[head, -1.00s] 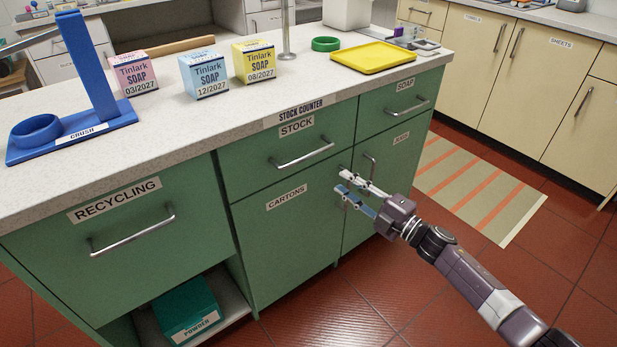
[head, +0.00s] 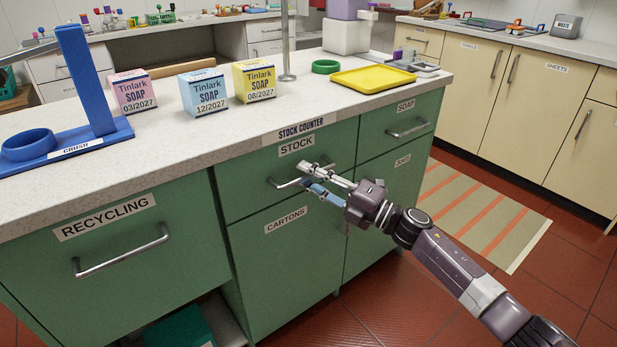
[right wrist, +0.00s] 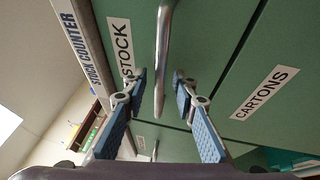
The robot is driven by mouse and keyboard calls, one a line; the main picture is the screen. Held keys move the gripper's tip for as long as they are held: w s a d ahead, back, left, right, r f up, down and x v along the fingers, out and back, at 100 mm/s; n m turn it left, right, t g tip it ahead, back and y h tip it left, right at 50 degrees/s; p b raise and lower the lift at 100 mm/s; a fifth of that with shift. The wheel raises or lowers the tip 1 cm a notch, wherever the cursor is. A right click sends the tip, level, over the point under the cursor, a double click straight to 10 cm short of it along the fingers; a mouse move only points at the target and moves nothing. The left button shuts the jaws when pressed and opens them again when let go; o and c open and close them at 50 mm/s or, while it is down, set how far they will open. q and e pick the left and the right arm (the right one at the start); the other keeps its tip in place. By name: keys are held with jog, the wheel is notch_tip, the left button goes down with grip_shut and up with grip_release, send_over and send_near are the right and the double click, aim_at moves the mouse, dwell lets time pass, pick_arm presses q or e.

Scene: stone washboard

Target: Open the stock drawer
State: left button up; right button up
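The stock drawer (head: 238,192) is a green front under the stock counter label, flush with the cabinet and shut. Its horizontal metal bar handle (head: 284,183) is partly hidden by my right gripper (head: 307,177). In the right wrist view the handle (right wrist: 164,50) runs between the two blue-padded fingers of the right gripper (right wrist: 160,80). The fingers are apart, one on each side of the bar, with a visible gap to it. My left gripper is not in view.
Below is the cartons door (head: 285,260); the soap drawer (head: 400,130) is to the right and the recycling drawer (head: 115,250) to the left. Soap boxes (head: 204,95), a yellow tray (head: 373,79) and a blue stand (head: 90,90) are on the counter. Floor in front is clear.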

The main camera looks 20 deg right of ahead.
grip_shut()
dwell(0.6)
